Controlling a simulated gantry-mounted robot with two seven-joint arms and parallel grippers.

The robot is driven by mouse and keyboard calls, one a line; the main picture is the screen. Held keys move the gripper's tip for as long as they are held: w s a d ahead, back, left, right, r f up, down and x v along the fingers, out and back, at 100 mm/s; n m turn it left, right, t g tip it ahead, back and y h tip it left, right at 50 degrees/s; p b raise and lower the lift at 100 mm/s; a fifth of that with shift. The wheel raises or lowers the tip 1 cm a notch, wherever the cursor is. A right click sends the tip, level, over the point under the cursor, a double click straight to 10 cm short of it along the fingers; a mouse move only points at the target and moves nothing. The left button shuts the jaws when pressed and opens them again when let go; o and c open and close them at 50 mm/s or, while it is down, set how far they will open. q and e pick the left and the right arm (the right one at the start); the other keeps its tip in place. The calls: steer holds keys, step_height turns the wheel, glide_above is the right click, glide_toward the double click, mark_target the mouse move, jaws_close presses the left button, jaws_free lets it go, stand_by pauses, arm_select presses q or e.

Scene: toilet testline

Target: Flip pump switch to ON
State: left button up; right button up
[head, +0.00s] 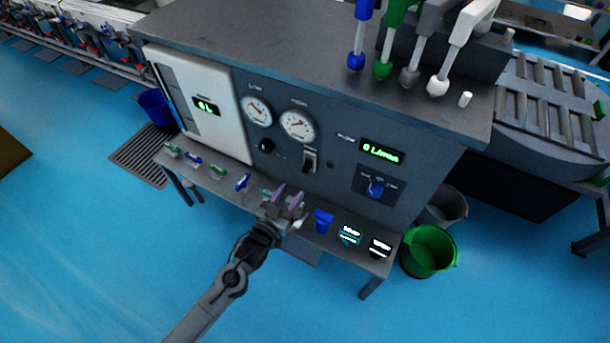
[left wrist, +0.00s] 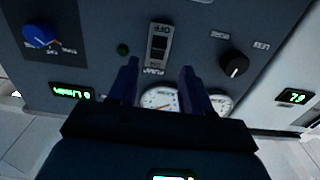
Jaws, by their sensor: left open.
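The pump switch (head: 309,161) is a small black rocker in a light frame on the dark panel, right below the gauges. In the left wrist view the panel is upside down, and the switch (left wrist: 159,44) stands between an OFF label and a PUMP label. I cannot tell surely which way its lever points. My left gripper (head: 285,197) is open and empty, in front of the panel and below the switch in the head view. In the left wrist view its two fingers (left wrist: 160,68) point toward the switch, apart from it. My right gripper is not in view.
Two round gauges (head: 297,125), a black knob (head: 266,146) and a blue knob (head: 375,188) are on the panel. Several valve handles (head: 243,182) and a blue piece (head: 323,220) line the ledge below. A green bucket (head: 429,250) stands on the floor at right.

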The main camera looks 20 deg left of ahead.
mark_target(304, 172)
arm_select(q)
steer(key=shift+w+d+b, duration=0.25)
steer(key=shift+w+b, duration=0.55)
steer(key=shift+w, duration=0.85)
steer(key=shift+w+d+b, duration=0.2)
steer(key=shift+w+b, duration=0.6)
steer(key=shift+w, duration=0.8)
steer(key=shift+w+d+b, duration=0.25)
steer(key=shift+w+b, duration=0.55)
steer(key=shift+w, duration=0.85)
jaws_close()
steer(key=shift+r, duration=0.1)
